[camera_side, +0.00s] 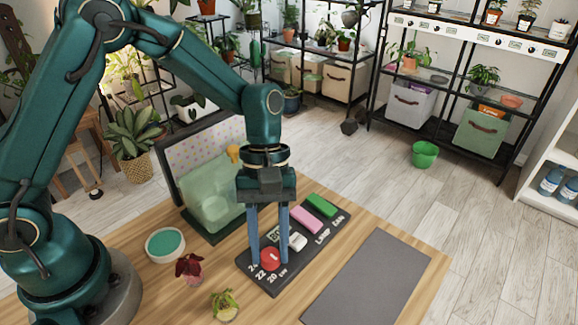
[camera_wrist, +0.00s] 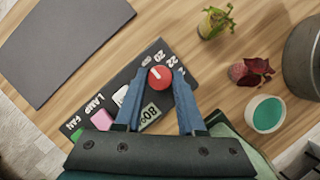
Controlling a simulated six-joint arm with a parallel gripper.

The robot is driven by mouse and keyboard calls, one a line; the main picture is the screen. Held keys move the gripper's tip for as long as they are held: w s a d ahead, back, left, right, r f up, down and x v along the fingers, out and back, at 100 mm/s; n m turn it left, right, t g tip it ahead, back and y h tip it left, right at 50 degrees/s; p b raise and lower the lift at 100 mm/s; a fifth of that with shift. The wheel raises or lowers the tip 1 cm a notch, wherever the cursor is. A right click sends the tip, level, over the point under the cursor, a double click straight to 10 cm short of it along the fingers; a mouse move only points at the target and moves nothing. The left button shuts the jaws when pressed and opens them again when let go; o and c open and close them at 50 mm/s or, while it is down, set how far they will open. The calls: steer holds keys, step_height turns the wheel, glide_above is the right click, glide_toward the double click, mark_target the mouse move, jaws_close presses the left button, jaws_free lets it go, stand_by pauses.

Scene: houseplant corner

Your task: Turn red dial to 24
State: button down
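The red dial (camera_side: 270,261) sits at the near end of a dark control panel (camera_side: 296,274), with white numbers printed around its edge. In the wrist view the dial (camera_wrist: 160,77) shows a white mark toward its upper left, near the lowest-numbered side. My gripper (camera_side: 269,262) points down over the panel with its blue fingers on either side of the dial. In the wrist view the fingers (camera_wrist: 160,72) appear open, with a narrow gap to the dial. The 24 is partly hidden by a finger. A small display (camera_wrist: 150,113) lies beside the dial; its reading is unclear.
The panel also has a white switch (camera_side: 298,241), a pink one (camera_side: 307,220) and a green one (camera_side: 321,206). A teal-filled dish (camera_side: 165,245), a red plant (camera_side: 189,267) and a green plant (camera_side: 224,304) stand left. A grey mat (camera_side: 370,282) lies right.

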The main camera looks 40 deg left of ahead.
steer(key=shift+m, duration=0.3)
steer(key=m+y, duration=0.1)
steer(key=m, duration=0.1)
steer(key=m+g+y, duration=0.1)
steer(key=m, duration=0.2)
steer(key=shift+w+d, duration=0.1)
steer(key=shift+d, duration=0.05)
steer(key=m+y, duration=0.1)
steer(key=m, duration=0.2)
steer(key=m+y, duration=0.1)
steer(key=m, duration=0.2)
steer(key=shift+d+m+y, duration=0.15)
steer(key=shift+m+y, duration=0.15)
steer(key=m+y, duration=0.1)
steer(key=m, duration=0.4)
steer(key=shift+d+m+t+y, duration=0.15)
steer(key=shift+m+t+y, duration=0.15)
steer(key=shift+t+y, duration=0.1)
steer(key=m, duration=0.2)
steer(key=m+t, duration=0.1)
steer(key=m, duration=0.1)
steer(key=m+t+y, duration=0.1)
steer(key=shift+s+m, duration=0.25)
steer(key=shift+m, duration=0.15)
steer(key=c, duration=0.5)
jaws_free()
